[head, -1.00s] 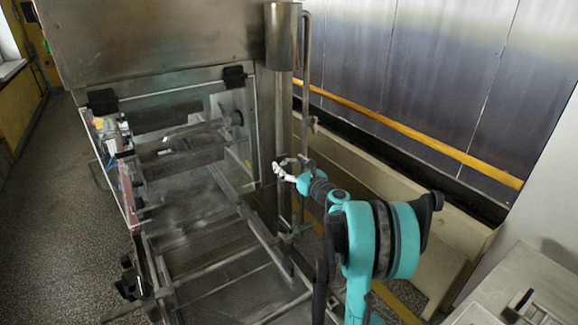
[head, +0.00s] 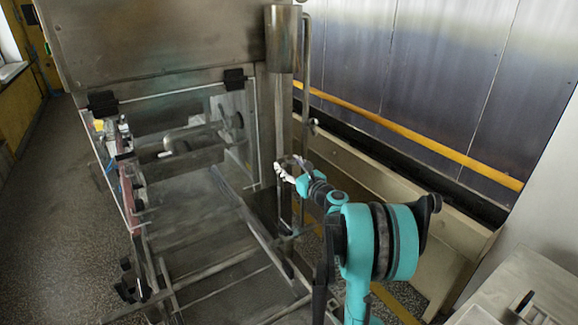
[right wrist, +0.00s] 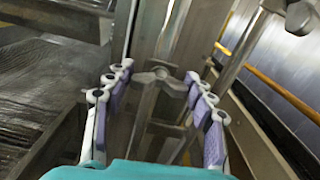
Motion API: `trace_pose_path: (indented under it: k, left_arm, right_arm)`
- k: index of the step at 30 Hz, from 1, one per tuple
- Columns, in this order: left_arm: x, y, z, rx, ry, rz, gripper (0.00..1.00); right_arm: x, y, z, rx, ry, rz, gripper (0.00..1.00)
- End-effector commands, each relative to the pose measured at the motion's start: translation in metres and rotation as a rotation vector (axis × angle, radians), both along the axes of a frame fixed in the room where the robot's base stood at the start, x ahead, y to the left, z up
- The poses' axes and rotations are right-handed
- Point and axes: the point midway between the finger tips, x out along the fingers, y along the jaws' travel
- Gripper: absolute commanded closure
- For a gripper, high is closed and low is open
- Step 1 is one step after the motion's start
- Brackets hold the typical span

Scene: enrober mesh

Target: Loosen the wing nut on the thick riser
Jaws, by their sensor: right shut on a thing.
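The wing nut on the thick riser (right wrist: 160,80) is a grey metal nut with two wings, lying roughly across the picture in the right wrist view. The thick riser (head: 283,110) is the wide upright steel post, also visible in the right wrist view (right wrist: 152,35). My right gripper (head: 287,169) is at the riser's lower part. In the right wrist view its pale, purple-padded fingers (right wrist: 158,78) are on either side of the wing nut, shut on its wings. In the head view the fingers hide the nut. My left gripper is out of view.
A thinner pipe (head: 306,75) stands right of the thick riser, with its own wing nut (right wrist: 298,17) at upper right in the wrist view. The steel machine frame (head: 215,270) lies to the left. A yellow rail (head: 410,132) runs along the wall behind.

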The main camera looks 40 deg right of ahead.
Motion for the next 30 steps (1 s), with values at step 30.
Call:
trace_pose_path:
  k: [30]
  left_arm:
    - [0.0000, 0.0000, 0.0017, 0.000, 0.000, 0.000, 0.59]
  right_arm:
    - [0.0004, 0.0021, -0.0016, -0.902, 0.102, 0.000, 0.75]
